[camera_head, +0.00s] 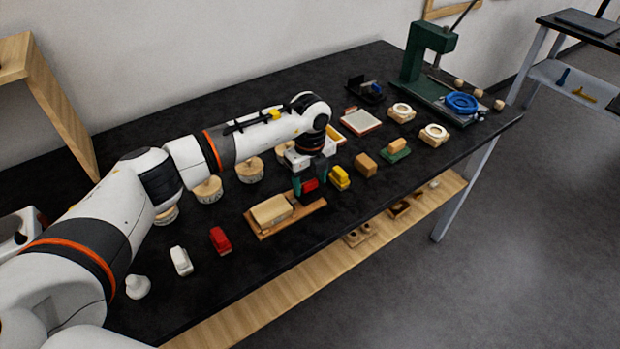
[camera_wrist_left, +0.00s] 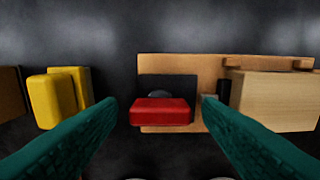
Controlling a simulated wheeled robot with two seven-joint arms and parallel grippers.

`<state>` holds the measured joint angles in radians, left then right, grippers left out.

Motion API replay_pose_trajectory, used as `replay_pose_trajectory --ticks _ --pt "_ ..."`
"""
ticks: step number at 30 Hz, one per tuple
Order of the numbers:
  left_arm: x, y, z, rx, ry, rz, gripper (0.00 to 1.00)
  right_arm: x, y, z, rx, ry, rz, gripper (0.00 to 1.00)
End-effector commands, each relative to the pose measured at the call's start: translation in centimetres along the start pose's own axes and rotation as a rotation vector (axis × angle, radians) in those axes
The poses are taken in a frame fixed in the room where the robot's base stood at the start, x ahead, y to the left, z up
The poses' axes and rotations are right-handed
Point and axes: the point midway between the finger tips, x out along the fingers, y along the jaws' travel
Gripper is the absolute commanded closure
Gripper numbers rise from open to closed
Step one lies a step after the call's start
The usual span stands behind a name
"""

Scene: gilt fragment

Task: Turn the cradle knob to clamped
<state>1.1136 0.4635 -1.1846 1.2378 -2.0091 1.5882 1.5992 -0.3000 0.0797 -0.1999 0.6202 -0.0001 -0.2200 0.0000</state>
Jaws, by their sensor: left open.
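The cradle is a wooden board (camera_head: 287,222) with a pale wooden block (camera_head: 271,210) lying on it; the board (camera_wrist_left: 222,70) and block (camera_wrist_left: 272,90) also show in the wrist view. The red cradle knob (camera_wrist_left: 162,112) is a bar lying crosswise in the wrist view, in front of a dark plate and a grey round part. In the head view the knob (camera_head: 310,185) is partly hidden by my left gripper (camera_head: 309,191). My left gripper (camera_wrist_left: 158,108) is open, its green fingers on either side of the knob, with gaps visible. My right gripper is not in view.
A yellow object (camera_head: 340,178) stands right beside the gripper. A red object (camera_head: 220,240) and a white one (camera_head: 181,261) stand nearer the left. Several round wooden pieces (camera_head: 249,170) lie behind my arm. A green press (camera_head: 421,62) stands at the far end.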

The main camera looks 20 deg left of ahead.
Motion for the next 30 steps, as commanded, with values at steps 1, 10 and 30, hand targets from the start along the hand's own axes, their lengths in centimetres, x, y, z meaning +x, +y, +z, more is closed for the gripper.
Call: replay_pose_trajectory --ticks 1,10,30 --pt "-0.2 0.0 0.0 0.000 0.000 0.001 0.40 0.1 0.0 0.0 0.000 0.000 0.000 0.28" --pt "-5.1 0.1 -0.1 0.001 0.003 0.006 0.40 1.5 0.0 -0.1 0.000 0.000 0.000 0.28" --pt "-12.0 0.0 0.0 0.000 0.000 0.001 0.40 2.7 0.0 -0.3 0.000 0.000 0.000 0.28"
